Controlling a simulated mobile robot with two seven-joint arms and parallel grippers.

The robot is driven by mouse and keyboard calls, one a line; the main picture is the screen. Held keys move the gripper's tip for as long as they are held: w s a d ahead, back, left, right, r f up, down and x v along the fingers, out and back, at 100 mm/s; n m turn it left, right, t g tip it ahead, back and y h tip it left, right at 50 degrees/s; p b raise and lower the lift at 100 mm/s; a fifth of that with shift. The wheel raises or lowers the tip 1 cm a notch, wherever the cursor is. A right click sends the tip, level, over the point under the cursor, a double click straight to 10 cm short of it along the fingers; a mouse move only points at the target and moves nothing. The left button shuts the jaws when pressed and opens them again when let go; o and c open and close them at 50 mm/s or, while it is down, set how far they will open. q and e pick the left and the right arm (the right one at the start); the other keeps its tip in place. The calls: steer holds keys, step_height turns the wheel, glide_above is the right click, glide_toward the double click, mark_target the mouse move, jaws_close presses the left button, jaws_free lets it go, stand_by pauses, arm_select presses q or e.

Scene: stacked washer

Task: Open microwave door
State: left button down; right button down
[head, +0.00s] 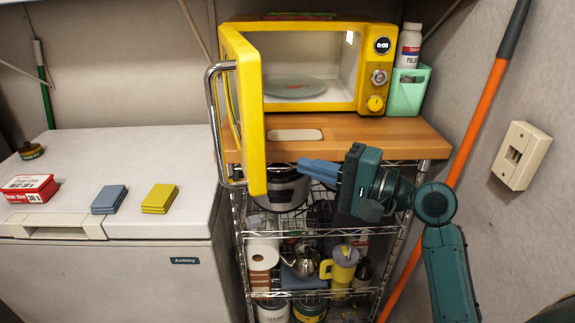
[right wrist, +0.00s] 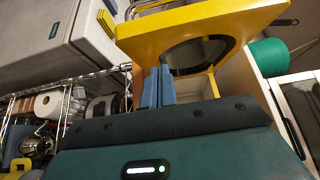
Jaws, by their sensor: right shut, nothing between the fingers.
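The yellow microwave (head: 375,75) stands on a wooden shelf top, and its lit cavity with a glass plate (head: 295,87) shows. Its door (head: 252,110) stands wide open, swung toward me on the left side, with the chrome handle (head: 213,120) on its outer face. The yellow door also shows in the right wrist view (right wrist: 190,32). My right gripper (head: 308,170) has its blue fingers together and empty, pointing left, just right of the door's lower end. The fingers show in the right wrist view (right wrist: 157,87) below the door. My left gripper is not in view.
A wire rack (head: 335,233) under the wooden top (head: 375,130) holds a pot, kettle and yellow mug. A white chest freezer (head: 125,150) stands at the left with sponges on it. A green bin (head: 408,92) and an orange pole (head: 480,120) are at the right.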

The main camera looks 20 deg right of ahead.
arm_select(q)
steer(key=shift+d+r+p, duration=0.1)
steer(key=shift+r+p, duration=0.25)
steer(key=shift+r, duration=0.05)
arm_select(e)
steer(key=a, duration=0.4)
steer(key=shift+w+a, duration=0.3)
steer(key=shift+w, duration=0.05)
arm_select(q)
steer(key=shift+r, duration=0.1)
